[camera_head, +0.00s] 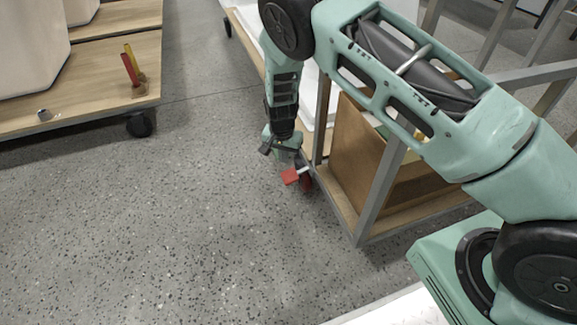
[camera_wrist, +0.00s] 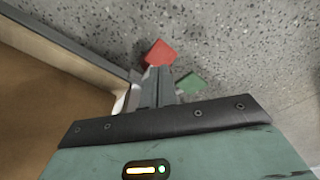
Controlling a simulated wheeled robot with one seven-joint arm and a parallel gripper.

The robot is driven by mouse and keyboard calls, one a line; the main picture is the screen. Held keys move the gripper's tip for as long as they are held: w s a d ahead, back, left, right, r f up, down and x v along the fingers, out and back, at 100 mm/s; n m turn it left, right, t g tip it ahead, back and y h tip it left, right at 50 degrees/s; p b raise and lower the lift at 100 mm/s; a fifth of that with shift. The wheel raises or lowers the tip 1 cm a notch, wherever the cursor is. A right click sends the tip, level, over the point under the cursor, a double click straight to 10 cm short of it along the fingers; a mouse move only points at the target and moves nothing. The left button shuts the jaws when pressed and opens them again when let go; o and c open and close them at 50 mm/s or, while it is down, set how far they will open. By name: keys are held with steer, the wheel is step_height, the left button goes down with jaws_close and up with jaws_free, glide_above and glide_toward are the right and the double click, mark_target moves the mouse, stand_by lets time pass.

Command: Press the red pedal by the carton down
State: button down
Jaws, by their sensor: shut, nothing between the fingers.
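The red pedal (camera_head: 290,176) is a small flat red plate low at the left corner of the metal-framed cart, above the floor. It also shows in the wrist view (camera_wrist: 160,53), just beyond the fingertips. My gripper (camera_wrist: 158,72) is shut and empty, pointing down at the red pedal's near edge; I cannot tell whether it touches. In the head view my gripper (camera_head: 286,158) is just above the pedal. A green pedal (camera_wrist: 190,83) lies right of the fingers, partly hidden by the gripper body. The brown carton (camera_head: 350,145) stands on the cart, right of the pedal.
The cart's metal post (camera_head: 379,190) and lower rim stand close to the right of my gripper. Another wooden cart (camera_head: 75,105) with a red and yellow lever (camera_head: 131,66) is at the upper left. The speckled floor (camera_head: 180,220) between and in front is clear.

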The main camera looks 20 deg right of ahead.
step_height(320, 180, up, 8)
steer(key=p, duration=0.2)
steer(key=shift+s+a+f, duration=0.2)
steer(key=shift+s, duration=0.15)
